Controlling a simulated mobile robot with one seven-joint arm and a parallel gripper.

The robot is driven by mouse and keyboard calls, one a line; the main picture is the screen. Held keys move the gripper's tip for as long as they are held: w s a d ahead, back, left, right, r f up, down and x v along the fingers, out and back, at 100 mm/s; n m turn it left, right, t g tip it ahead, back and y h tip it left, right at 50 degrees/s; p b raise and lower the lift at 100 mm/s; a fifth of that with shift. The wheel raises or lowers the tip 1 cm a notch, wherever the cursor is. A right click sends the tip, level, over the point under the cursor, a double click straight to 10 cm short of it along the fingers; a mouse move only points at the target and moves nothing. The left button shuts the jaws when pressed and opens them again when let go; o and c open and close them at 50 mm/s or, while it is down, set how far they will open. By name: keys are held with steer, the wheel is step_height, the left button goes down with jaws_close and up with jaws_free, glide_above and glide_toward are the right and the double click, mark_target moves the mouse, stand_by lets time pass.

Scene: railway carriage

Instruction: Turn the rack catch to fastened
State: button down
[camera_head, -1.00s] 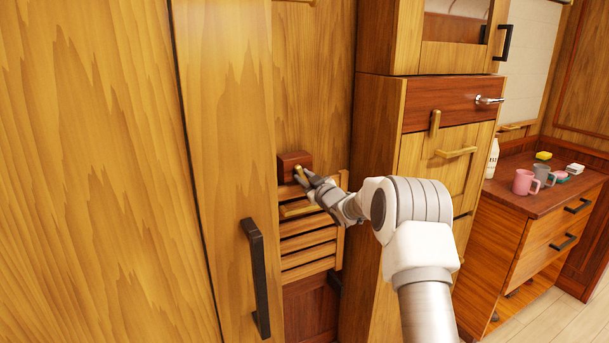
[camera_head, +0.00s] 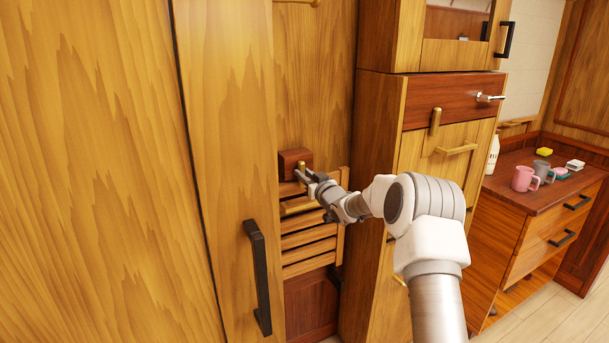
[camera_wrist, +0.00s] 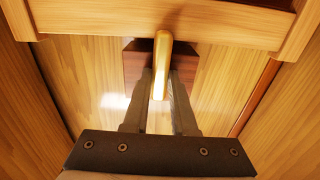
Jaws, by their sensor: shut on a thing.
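The rack catch is a brass lever (camera_wrist: 160,65) on a dark red-brown wooden block (camera_head: 293,163) fixed to the wood panel. The block also shows in the wrist view (camera_wrist: 133,62), behind the lever. My gripper (camera_head: 304,175) reaches in from the right at the front of the block. In the wrist view my gripper's two fingers (camera_wrist: 161,85) stand on either side of the lever and are shut on it. In the head view the lever is small and partly hidden by the fingers, so its exact angle is hard to tell there.
A slatted wooden rack (camera_head: 308,240) sits just below the block. A tall door with a black handle (camera_head: 258,278) stands close on the left. A cabinet with a brass handle (camera_head: 457,149) is on the right. A counter (camera_head: 525,193) with mugs is further right.

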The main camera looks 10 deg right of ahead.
steer(key=shift+f, duration=0.1)
steer(key=c, duration=0.7)
jaws_free()
steer(key=shift+s, duration=0.1)
steer(key=v, duration=1.7)
steer(key=shift+s, duration=0.15)
